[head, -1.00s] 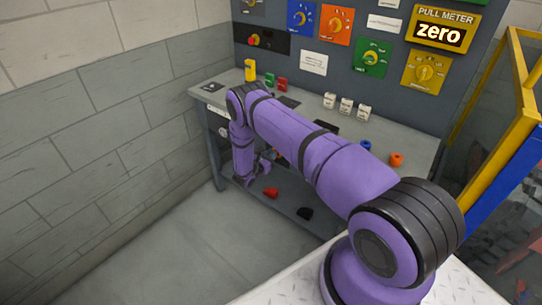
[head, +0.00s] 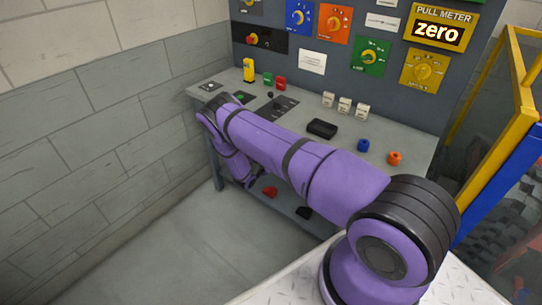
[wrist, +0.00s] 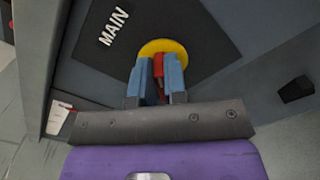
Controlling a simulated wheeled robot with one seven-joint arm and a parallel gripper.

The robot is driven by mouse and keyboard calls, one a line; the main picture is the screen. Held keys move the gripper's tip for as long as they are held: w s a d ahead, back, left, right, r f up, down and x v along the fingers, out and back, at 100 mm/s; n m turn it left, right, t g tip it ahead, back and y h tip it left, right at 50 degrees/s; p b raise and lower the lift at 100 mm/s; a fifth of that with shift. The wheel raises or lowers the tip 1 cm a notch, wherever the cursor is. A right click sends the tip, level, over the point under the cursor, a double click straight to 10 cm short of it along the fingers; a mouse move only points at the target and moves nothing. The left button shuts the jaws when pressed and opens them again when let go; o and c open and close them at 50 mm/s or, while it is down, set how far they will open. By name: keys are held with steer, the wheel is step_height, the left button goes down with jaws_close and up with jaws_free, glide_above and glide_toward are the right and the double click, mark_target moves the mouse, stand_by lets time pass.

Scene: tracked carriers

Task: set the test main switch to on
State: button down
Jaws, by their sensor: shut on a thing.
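In the wrist view, the main switch has a red handle (wrist: 160,73) on a yellow disc (wrist: 173,47). It is set on a dark plate (wrist: 205,35) with the word MAIN. My gripper (wrist: 163,82) has its two blue fingers on either side of the red handle and is shut on it. The fingers partly cover the handle and disc, so I cannot tell the switch's setting. In the head view, my purple arm reaches over the bench's left end and hides the main switch; the fingers do not show clearly.
The bench (head: 395,130) holds a yellow part (head: 249,70), a black box (head: 321,128), a blue ring (head: 363,145) and an orange ring (head: 395,158). A red object (head: 270,192) lies below. A block wall (head: 90,130) is at left, a yellow frame (head: 500,110) at right.

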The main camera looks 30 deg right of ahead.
steer(key=m, duration=0.3)
steer(key=f+m, duration=0.1)
steer(key=m, duration=0.5)
steer(key=shift+s+f+m, duration=0.2)
steer(key=shift+s+m, duration=0.1)
steer(key=shift+m, duration=0.1)
stand_by(0.4)
steer(key=c, duration=1.2)
jaws_free()
steer(key=shift+o, duration=0.2)
steer(key=v, duration=1)
steer(key=shift+a, duration=0.35)
steer(key=shift+s, duration=0.15)
